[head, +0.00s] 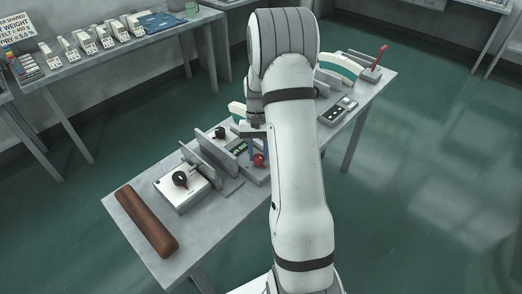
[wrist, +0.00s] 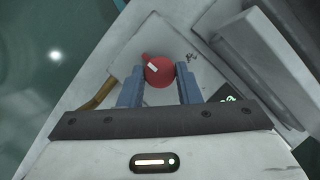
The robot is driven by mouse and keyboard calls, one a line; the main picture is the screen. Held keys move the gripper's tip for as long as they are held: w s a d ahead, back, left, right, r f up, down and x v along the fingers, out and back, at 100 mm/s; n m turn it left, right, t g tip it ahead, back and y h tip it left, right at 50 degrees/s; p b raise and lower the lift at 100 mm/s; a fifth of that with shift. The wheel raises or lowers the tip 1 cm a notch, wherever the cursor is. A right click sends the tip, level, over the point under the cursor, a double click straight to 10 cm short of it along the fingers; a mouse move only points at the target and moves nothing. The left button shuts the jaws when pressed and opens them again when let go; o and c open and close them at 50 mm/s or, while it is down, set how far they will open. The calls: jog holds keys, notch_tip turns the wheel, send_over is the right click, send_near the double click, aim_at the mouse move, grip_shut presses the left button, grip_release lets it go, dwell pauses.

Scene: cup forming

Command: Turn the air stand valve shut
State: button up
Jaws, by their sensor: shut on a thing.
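The red valve knob (wrist: 158,72) of the air stand shows in the wrist view, round with a white pointer mark aimed to the upper left. My gripper (wrist: 159,78) has its two blue fingers on either side of the knob, shut on it. In the head view the red knob (head: 259,160) sits on the bench behind my arm's edge, with my gripper (head: 252,150) over it. The air stand's plate (wrist: 150,35) lies under the knob. A brass-coloured pipe (wrist: 101,95) runs beside it.
A control box (head: 338,110) and a red lever (head: 382,54) stand at the far end. My arm hides the bench middle.

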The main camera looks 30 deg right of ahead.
jog(key=shift+w+r, duration=0.1)
jog(key=shift+w, duration=0.1)
jog(key=o, duration=0.9)
jog(key=shift+a, duration=0.1)
jog(key=shift+c, duration=0.2)
jog(key=shift+o, duration=0.6)
jog(key=shift+s, duration=0.1)
jog(key=v, duration=0.7)
jog(key=shift+w+r, duration=0.2)
jog(key=shift+r, duration=0.05)
